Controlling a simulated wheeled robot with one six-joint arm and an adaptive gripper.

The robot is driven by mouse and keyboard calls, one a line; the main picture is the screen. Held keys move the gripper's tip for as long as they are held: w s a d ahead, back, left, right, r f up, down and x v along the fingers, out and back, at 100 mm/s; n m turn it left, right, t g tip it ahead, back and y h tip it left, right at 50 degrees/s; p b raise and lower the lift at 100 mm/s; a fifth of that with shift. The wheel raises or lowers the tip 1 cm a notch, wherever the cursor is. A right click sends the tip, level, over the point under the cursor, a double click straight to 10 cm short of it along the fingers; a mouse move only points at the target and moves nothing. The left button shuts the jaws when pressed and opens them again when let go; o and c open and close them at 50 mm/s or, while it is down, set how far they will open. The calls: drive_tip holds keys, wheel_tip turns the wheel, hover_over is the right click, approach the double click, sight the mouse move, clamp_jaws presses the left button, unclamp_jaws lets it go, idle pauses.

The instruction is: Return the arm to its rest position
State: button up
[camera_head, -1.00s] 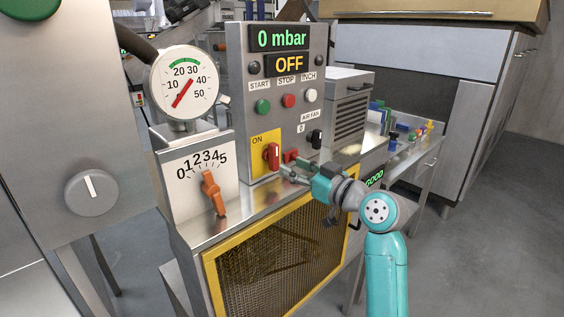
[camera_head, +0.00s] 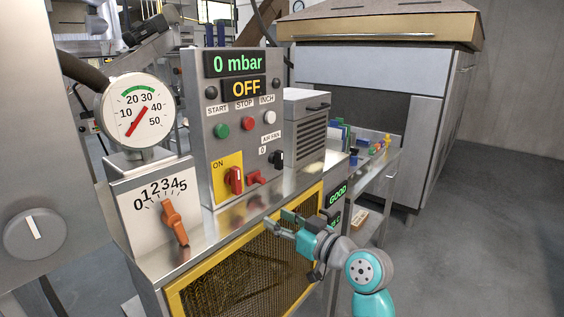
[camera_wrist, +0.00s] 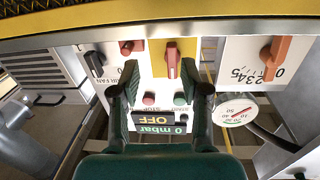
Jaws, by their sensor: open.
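My gripper (camera_head: 277,222) is open and empty in the head view, in front of the yellow-framed mesh guard and below the control panel (camera_head: 202,124). It touches nothing that I can see. My teal arm runs from it down to the lower right. In the wrist view the two dark fingers of my gripper (camera_wrist: 160,88) stand apart, with the panel beyond them upside down. The panel's displays read "0 mbar" and "OFF". A red switch (camera_head: 236,180) stands on the yellow ON plate, with a smaller red knob (camera_head: 258,177) beside it.
A pressure gauge (camera_head: 137,107) and an orange lever (camera_head: 174,222) on a numbered scale stand at the left. The mesh guard (camera_head: 250,272) is close behind my gripper. A side table (camera_head: 392,158) with small coloured items is at the right. Open floor (camera_head: 470,250) lies further right.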

drive_tip(key=s+d+f+m+t+h, duration=0.1)
drive_tip(key=s+d+f+m+h, duration=0.2)
drive_tip(key=f, duration=0.5)
drive_tip(key=s+d+f+m+t+h, duration=0.1)
drive_tip(key=s+d+f, duration=0.2)
drive_tip(key=s+f, duration=0.4)
drive_tip(key=s+d+f+m+t+h, duration=0.1)
drive_tip(key=s+d+f+m+h, duration=0.2)
drive_tip(key=f, duration=0.6)
drive_tip(key=s+d+f+m+h, duration=0.1)
drive_tip(key=s+d+f+h, duration=0.2)
drive_tip(key=s, duration=0.5)
drive_tip(key=s+d+f+m, duration=0.1)
drive_tip(key=s+d+f, duration=0.3)
drive_tip(key=s, duration=0.4)
drive_tip(key=s+d+r+h, duration=0.1)
drive_tip(key=s+r, duration=0.2)
drive_tip(key=s, duration=1)
drive_tip(key=s+d+r+h, duration=0.2)
drive_tip(key=s+r, duration=0.1)
drive_tip(key=s, duration=1)
drive_tip(key=shift+d, duration=0.3)
